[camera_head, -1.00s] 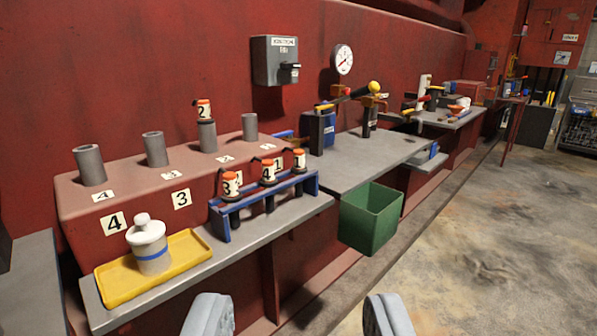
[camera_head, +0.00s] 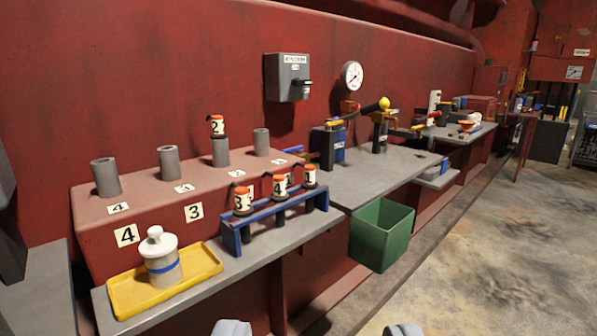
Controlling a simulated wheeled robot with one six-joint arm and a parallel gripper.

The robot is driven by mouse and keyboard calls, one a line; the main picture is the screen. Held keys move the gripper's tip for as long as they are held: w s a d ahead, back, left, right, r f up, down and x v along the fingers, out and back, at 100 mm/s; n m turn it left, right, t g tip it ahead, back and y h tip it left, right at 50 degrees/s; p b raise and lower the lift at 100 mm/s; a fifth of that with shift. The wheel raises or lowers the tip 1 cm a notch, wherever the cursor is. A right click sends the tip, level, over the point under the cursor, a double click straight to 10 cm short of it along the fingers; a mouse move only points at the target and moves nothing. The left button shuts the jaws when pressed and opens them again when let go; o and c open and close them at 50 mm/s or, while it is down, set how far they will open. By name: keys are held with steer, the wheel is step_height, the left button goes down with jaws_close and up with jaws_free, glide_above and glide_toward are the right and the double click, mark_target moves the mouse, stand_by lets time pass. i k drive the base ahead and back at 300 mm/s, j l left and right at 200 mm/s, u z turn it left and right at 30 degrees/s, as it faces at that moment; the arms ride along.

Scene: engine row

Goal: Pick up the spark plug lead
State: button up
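Spark plug leads with orange-and-white numbered caps and black lower ends stand in a blue rack (camera_head: 232,237) on the grey shelf. They are lead 3 (camera_head: 243,201), lead 4 (camera_head: 279,187) and lead 1 (camera_head: 310,177). Lead 2 (camera_head: 217,126) sits on top of a grey post (camera_head: 221,152) on the red block behind. My gripper (camera_head: 316,330) shows only as two pale fingertips at the bottom edge, wide apart with nothing between them. It is well short of the rack and touches none of the leads.
A white jar (camera_head: 161,255) with a blue band stands on a yellow tray (camera_head: 124,300) left of the rack. A green bin (camera_head: 381,236) hangs at the shelf front, right of the rack. Levers (camera_head: 381,118) stand farther right. The floor at right is clear.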

mark_target(308, 184)
steer(key=i+j+z, duration=0.15)
steer(key=i+j, duration=0.15)
steer(key=i, duration=0.3)
steer(key=i+j+z, duration=0.15)
steer(key=i+j, duration=0.25)
steer(key=i, duration=0.2)
